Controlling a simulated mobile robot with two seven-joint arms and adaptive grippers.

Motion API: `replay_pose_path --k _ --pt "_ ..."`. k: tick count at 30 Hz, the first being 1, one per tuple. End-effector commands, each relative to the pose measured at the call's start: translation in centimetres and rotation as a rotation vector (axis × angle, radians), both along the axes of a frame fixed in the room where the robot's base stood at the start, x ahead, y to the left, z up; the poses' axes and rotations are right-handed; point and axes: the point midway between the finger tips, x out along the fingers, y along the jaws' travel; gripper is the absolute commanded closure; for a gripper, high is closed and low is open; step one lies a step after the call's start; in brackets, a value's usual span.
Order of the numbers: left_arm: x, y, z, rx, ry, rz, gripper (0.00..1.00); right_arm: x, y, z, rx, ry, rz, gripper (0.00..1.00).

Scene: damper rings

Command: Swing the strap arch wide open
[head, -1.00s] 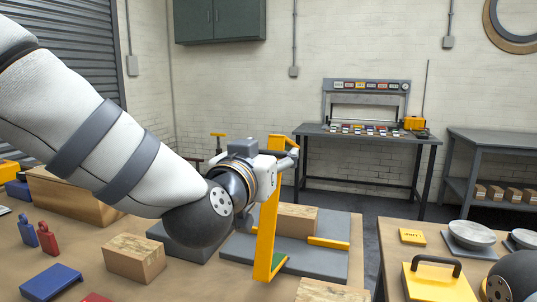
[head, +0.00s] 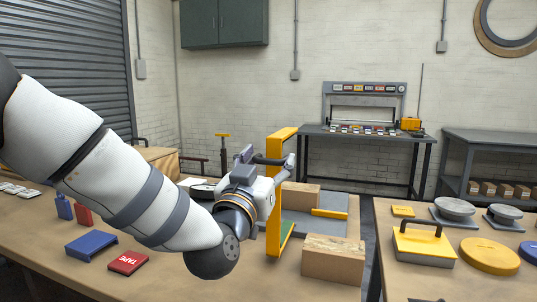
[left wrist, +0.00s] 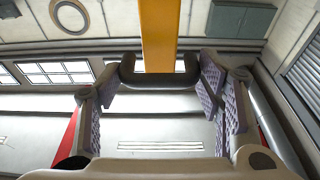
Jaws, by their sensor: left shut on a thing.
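The strap arch (head: 273,225) is a tall yellow frame at mid-picture in the head view, standing upright at the near left side of a grey base plate (head: 342,229). Its yellow bar also shows in the left wrist view (left wrist: 160,30). A dark handle (left wrist: 132,78) crosses below that bar, between the fingers. My left gripper (head: 269,160) is shut on this handle near the top of the arch. The gripper and wrist hide part of the arch. My right gripper is not in view.
Wooden blocks lie on the base plate (head: 301,195) and at its near edge (head: 334,262). A blue bracket (head: 91,246) and red TAPE box (head: 128,263) lie left. The right table holds a yellow handled box (head: 424,247) and yellow disc (head: 489,257). A gap separates the tables.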

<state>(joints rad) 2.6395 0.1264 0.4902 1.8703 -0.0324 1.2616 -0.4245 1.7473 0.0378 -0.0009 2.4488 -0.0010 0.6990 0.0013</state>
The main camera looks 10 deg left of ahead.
Motion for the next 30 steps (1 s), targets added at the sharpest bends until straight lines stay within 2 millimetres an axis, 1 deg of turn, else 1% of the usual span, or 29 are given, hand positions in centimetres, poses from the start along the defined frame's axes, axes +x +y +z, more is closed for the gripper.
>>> replay_pose_path --k 1,3,11,12,13,20,23,26,30 --pt "0.0 0.2 -0.4 0.001 0.007 0.004 0.89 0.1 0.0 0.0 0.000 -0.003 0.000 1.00" --pt "0.0 0.2 -0.5 0.001 0.006 0.005 0.89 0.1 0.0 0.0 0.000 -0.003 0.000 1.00" --pt "0.0 0.2 -0.5 0.001 0.007 0.005 0.90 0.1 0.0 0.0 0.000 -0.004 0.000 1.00" --pt "0.0 0.2 -0.5 0.001 0.007 0.005 0.33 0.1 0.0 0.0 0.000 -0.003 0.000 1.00" --pt "0.0 0.2 -0.5 0.001 0.007 0.005 0.32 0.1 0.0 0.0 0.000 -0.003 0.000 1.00" --pt "0.0 0.1 -0.3 0.000 0.002 0.003 0.32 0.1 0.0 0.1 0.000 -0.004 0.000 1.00" --pt "-0.5 0.2 -0.4 0.000 0.003 0.002 0.32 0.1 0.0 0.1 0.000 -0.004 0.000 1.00" --pt "-2.4 0.5 -0.9 0.001 0.004 0.001 0.32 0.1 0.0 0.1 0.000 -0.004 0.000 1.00" --pt "-6.1 1.3 -1.9 0.001 0.007 0.001 0.32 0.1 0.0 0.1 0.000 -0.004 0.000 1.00"
